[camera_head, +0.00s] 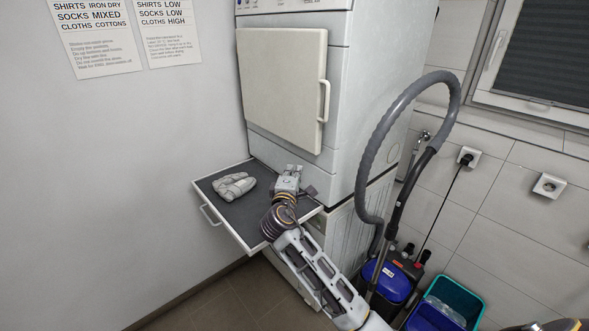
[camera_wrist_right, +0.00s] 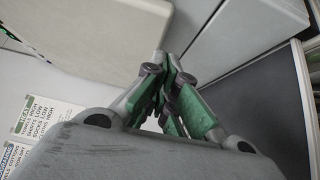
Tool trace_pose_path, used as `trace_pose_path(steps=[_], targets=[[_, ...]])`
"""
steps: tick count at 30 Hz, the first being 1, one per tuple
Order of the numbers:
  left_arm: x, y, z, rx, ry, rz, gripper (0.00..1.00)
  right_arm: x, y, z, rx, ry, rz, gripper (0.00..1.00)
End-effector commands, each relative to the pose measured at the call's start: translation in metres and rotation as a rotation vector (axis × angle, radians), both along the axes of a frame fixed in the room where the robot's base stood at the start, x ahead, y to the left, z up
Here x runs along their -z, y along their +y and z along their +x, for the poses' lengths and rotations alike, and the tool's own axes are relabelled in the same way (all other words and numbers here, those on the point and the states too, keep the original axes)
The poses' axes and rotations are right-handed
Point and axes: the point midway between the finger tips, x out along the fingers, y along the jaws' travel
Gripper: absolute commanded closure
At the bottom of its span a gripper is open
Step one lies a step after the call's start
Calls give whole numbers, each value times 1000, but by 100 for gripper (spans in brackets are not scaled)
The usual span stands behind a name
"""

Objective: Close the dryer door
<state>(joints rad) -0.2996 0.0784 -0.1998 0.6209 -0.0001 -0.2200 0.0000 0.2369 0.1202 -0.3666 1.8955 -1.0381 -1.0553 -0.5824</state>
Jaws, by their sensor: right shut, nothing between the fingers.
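The dryer door (camera_head: 283,85) is a cream panel with a white vertical handle (camera_head: 324,101) on its right edge. It lies close against the front of the white dryer (camera_head: 345,75); I cannot tell whether it is fully latched. My right gripper (camera_head: 294,168) is shut and empty, below the door and above the pull-out shelf. In the right wrist view, the shut fingers (camera_wrist_right: 167,72) point toward the door's pale panel (camera_wrist_right: 85,35) and the dryer front. They look apart from the door in the head view. My left gripper is not in view.
The pulled-out shelf (camera_head: 212,187) holds a pair of grey slipper-like items (camera_head: 234,186). A vacuum hose (camera_head: 372,150) arches right of the dryer, over a blue vacuum (camera_head: 388,282) and a teal crate (camera_head: 468,297). A wall stands close on the left.

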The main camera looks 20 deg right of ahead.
Motion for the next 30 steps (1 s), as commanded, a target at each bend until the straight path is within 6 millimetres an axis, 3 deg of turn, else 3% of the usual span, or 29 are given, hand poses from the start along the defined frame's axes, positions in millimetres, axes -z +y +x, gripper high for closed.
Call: trace_pose_path(steps=[10,21,30], targets=[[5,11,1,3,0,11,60,0,11,-25,0,-1,1,100],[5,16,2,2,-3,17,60,0,12,-26,0,0,1,100],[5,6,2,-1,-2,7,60,4,11,-28,1,7,16,100]])
